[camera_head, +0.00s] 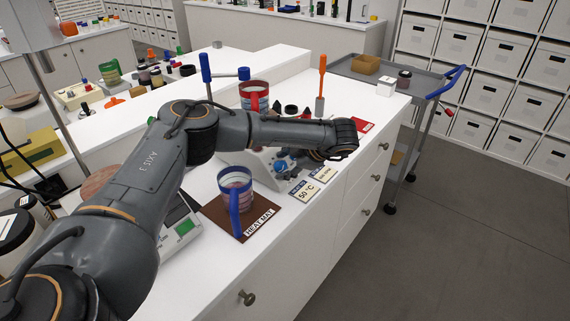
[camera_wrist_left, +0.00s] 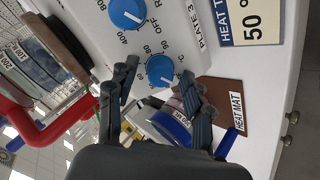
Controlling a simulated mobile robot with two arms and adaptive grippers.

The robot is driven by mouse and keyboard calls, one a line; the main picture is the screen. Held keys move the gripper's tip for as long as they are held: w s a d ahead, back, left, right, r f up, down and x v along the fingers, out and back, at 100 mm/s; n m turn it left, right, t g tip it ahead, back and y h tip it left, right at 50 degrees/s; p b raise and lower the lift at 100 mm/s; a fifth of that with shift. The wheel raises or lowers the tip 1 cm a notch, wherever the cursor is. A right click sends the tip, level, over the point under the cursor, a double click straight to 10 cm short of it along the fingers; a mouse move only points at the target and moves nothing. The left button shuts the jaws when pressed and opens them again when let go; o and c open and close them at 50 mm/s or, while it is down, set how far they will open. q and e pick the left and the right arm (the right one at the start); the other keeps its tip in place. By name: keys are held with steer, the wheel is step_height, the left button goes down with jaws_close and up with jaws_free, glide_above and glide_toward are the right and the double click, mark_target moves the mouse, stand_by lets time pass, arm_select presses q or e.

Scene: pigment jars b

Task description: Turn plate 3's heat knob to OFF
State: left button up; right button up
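Plate 3 (camera_head: 262,173) is a white hotplate with a sloped front on the counter, partly hidden by my left arm in the head view. In the left wrist view its panel (camera_wrist_left: 185,45) carries two blue knobs. The upper knob (camera_wrist_left: 126,12) has 400 and OFF printed near it. The lower knob (camera_wrist_left: 160,70) has a ring of numbers including 80 and 90, and its white pointer is toward the lower right. My left gripper (camera_wrist_left: 160,84) is open, fingers apart on either side of the lower knob, with no clear contact visible. My right gripper is out of view.
A blue-handled mug (camera_head: 235,185) stands on the brown heat mat (camera_head: 262,213) at the front left of the plate. A 50 °C card (camera_head: 304,190) lies by its front. A red-handled mug (camera_head: 254,92) and an orange-handled tool (camera_head: 321,85) stand behind my arm.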

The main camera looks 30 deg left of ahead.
arm_select(q)
steer(key=v, duration=1.2)
steer(key=shift+f, duration=0.1)
